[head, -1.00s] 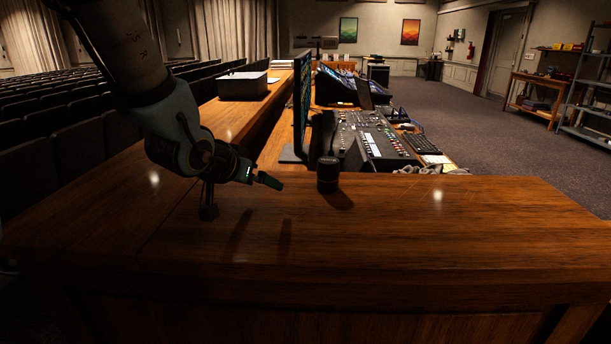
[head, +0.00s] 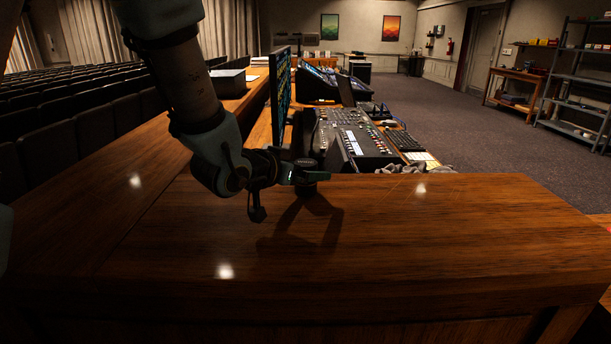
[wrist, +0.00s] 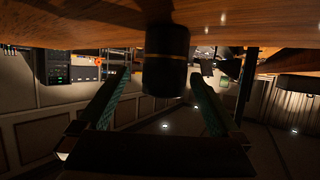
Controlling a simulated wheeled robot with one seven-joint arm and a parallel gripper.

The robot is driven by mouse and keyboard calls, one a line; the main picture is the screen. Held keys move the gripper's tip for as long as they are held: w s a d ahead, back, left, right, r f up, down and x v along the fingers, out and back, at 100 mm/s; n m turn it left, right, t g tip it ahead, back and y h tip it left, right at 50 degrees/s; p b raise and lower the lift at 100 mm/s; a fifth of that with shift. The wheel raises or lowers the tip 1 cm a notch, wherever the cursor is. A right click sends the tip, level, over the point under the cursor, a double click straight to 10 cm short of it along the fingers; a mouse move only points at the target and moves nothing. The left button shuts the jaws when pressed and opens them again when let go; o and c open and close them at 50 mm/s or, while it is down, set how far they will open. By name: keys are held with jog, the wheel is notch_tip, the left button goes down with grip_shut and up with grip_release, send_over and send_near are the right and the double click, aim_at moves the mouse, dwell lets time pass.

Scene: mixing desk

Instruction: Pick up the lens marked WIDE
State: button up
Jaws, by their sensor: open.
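A dark, upright cylindrical lens (head: 306,189) stands on the wooden desk top (head: 420,230), near its back edge. No WIDE marking is readable on it. My gripper (head: 300,176) is at the lens, and its fingers cover part of the lens in the head view. In the wrist view, where the desk top appears upside down along the upper edge, the lens (wrist: 165,72) shows a thin gold ring. There my open gripper (wrist: 162,75) has one green finger on each side of it, with gaps visible. The fingers do not appear closed on it.
A black box (head: 228,84) sits on the ledge at back left. The desk's front and right are clear.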

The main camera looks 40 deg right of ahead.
jog(key=x, duration=0.1)
jog(key=p+x, duration=0.1)
jog(key=x, duration=0.1)
jog(key=shift+w+d+r+p, duration=0.2)
jog(key=shift+w+d+p, duration=0.05)
jog(key=shift+w+p, duration=0.1)
jog(key=shift+w+d+f, duration=0.1)
jog(key=shift+d+f, duration=0.15)
jog(key=shift+d, duration=0.15)
jog(key=shift+c, duration=0.2)
grip_shut()
